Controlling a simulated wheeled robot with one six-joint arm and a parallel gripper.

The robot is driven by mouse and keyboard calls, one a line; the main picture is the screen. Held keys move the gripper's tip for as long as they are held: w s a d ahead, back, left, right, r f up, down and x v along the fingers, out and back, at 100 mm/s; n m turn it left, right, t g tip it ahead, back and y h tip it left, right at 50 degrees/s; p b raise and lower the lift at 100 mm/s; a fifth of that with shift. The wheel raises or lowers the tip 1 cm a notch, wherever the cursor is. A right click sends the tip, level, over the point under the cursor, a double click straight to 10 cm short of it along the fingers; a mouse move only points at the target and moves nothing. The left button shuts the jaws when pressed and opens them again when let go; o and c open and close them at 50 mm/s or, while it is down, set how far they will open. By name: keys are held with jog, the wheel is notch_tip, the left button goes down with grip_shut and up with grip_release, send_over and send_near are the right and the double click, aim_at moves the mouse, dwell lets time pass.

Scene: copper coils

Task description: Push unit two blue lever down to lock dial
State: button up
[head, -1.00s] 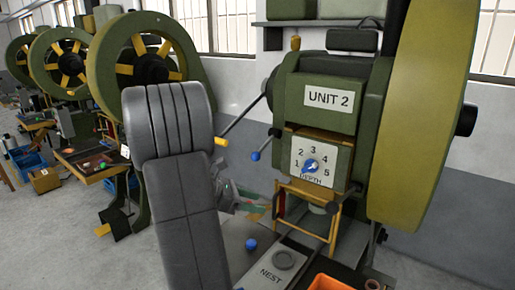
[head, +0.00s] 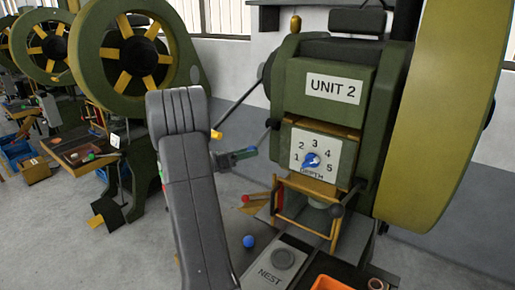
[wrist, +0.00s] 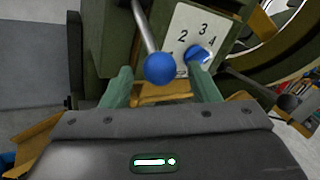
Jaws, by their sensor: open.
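Unit 2 (head: 333,88) is the green press with a white numbered dial plate (head: 328,148) and a blue dial knob (head: 312,160). Its lever is a metal rod with a blue ball (wrist: 160,68), large in the wrist view just left of the dial. My gripper (head: 248,153) is beside the lever, left of the dial, in the head view. In the wrist view my gripper (wrist: 162,77) is open, with its green fingers on either side of the ball's lower part. I cannot tell if they touch it. My gripper mostly hides the ball in the head view.
A yellow-tipped rod (head: 216,134) slopes beside my arm. A yellow guard frame (head: 305,205) stands below the dial. A nest plate (head: 277,263), another blue ball (head: 249,241) and an orange bin (head: 332,283) lie lower. Other presses (head: 125,55) stand at the left.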

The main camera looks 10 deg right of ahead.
aim_at(263, 137)
jog(key=shift+p+x, duration=0.35)
jog(key=shift+x, duration=1.95)
jog(key=shift+c, duration=0.2)
grip_shut()
jog(key=shift+f, duration=0.15)
